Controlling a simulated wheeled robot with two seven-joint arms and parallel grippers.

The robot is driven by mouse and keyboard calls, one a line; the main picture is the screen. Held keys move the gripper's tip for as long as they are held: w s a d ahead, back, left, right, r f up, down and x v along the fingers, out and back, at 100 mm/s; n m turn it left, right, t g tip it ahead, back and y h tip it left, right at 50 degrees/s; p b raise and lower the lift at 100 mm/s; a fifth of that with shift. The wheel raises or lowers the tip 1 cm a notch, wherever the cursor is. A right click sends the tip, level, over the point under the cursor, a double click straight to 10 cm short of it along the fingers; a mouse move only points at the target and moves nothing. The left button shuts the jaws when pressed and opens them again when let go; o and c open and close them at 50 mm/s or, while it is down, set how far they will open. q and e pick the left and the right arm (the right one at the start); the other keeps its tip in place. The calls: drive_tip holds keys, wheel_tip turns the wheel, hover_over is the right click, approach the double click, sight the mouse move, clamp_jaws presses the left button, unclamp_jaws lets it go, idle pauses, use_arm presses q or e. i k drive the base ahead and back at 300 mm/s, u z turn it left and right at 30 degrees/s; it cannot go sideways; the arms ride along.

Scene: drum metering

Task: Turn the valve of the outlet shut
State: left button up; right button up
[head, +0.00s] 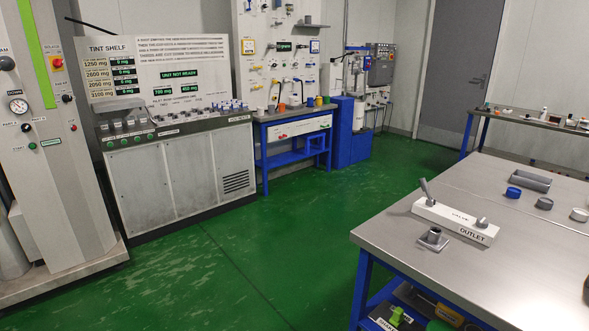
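The outlet (452,220) is a long white block on the steel-topped table at the right. Its near end carries the label OUTLET, and smaller lettering on its top is hard to read. A grey lever (425,190) stands up at its left end, tilted to the left. A short grey stub (482,222) rises near its right end. I cannot tell from this view whether the valve is open or shut. Neither of my grippers is in view.
A grey square fitting (433,239) lies just in front of the outlet on the table (400,238). A blue cap (513,192), grey round pieces and a grey tray (530,181) lie behind. Green floor (240,260) is clear left of the table. Control cabinets line the back wall.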

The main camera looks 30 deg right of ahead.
sight(481, 223)
drive_tip(key=z, duration=0.75)
drive_tip(key=i, duration=1.5)
drive_tip(key=z, duration=1.4)
drive_tip(key=i, duration=0.2)
